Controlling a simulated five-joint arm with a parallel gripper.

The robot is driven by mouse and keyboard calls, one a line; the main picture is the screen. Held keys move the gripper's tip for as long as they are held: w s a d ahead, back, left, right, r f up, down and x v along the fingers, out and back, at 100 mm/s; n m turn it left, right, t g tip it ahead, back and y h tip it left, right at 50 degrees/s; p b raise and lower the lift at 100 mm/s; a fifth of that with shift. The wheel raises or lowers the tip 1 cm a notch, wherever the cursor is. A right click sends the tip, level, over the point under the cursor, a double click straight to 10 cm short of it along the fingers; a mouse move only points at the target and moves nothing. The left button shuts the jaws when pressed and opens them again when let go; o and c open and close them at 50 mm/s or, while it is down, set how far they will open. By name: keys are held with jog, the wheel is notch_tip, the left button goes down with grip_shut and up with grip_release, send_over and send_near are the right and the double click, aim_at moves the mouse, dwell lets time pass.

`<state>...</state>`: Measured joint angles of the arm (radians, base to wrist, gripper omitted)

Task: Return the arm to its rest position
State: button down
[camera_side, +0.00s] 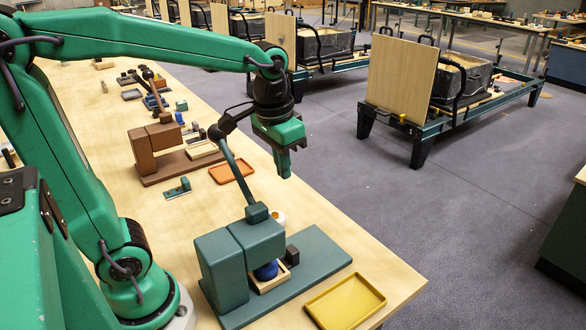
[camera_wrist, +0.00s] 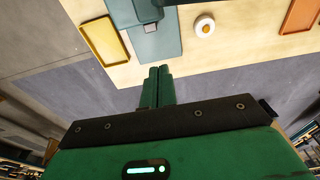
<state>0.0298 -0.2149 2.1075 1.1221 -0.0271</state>
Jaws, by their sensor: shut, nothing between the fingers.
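My gripper (camera_side: 284,168) hangs at the end of my raised green arm, pointing down, high over the table's right edge in the side view. It is shut and empty. In the wrist view its two green fingers (camera_wrist: 158,76) lie together, with the table's edge and grey floor beyond them. No rest stand or marker shows in either view.
A teal lever press (camera_side: 240,262) stands on the wooden table, with a blue piece (camera_side: 266,271) under its head. A yellow tray (camera_side: 346,302) lies at the front corner. An orange tray (camera_side: 231,171) and brown press (camera_side: 154,146) stand farther back.

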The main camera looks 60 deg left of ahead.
jog(key=s+t, duration=0.1)
jog(key=s, duration=0.1)
jog(key=s+t, duration=0.1)
jog(key=s, duration=0.1)
jog(key=s+t, duration=0.1)
jog(key=s, duration=0.2)
jog(key=shift+a+r, duration=0.35)
jog(key=shift+s+a+f+t, duration=0.1)
jog(key=shift+s+f+t, duration=0.15)
jog(key=shift+s, duration=0.25)
jog(key=shift+s+f+t, duration=0.1)
jog(key=shift+s+t, duration=0.25)
jog(key=shift+s, duration=0.1)
